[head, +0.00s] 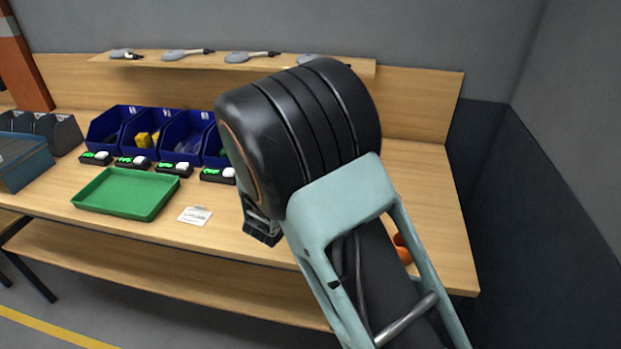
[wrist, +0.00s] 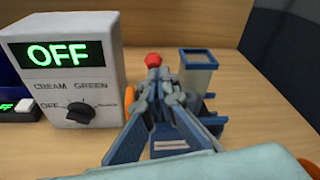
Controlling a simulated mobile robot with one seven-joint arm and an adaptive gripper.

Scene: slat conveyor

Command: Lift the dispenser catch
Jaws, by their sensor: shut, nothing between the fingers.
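The dispenser shows in the wrist view as a dark blue stand with a clear-fronted square hopper (wrist: 198,72), just right of and beyond my gripper (wrist: 163,84). My gripper is shut and empty, its grey fingers close together in the middle of the wrist view. A red knob (wrist: 153,60) shows just above the fingertips. I cannot tell whether it is the catch or whether my fingers touch it. The fingers hide much of the stand. In the head view my arm covers the gripper and dispenser.
A white control box (wrist: 68,70) reading OFF, with a black dial (wrist: 81,112), stands left of my gripper. The wooden bench (head: 440,225) also bears a green tray (head: 127,193), blue bins (head: 152,133) and a card (head: 195,215). An orange object (head: 402,247) shows beside my arm.

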